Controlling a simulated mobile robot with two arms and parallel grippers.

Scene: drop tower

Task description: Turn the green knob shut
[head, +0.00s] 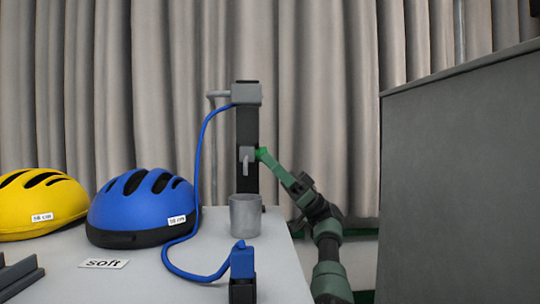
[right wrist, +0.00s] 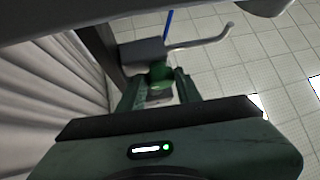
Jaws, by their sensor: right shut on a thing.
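The green knob (head: 262,152) is on the right side of a small grey valve block (head: 246,154) on a dark upright post (head: 243,130). My right gripper (head: 269,158) reaches it from the right and is shut on it. In the right wrist view the knob (right wrist: 160,74) sits between the two fingers of my gripper (right wrist: 161,88). The knob's turn angle cannot be told. A grey spout (head: 247,168) hangs from the valve block above a grey cup (head: 245,214). My left gripper is not in view.
A blue hose (head: 199,150) runs from the post's top block to a blue fitting (head: 242,260). Blue (head: 142,208) and yellow (head: 40,205) helmets and a "soft" card (head: 104,263) are on the table's left. A large grey panel (head: 460,180) stands at right.

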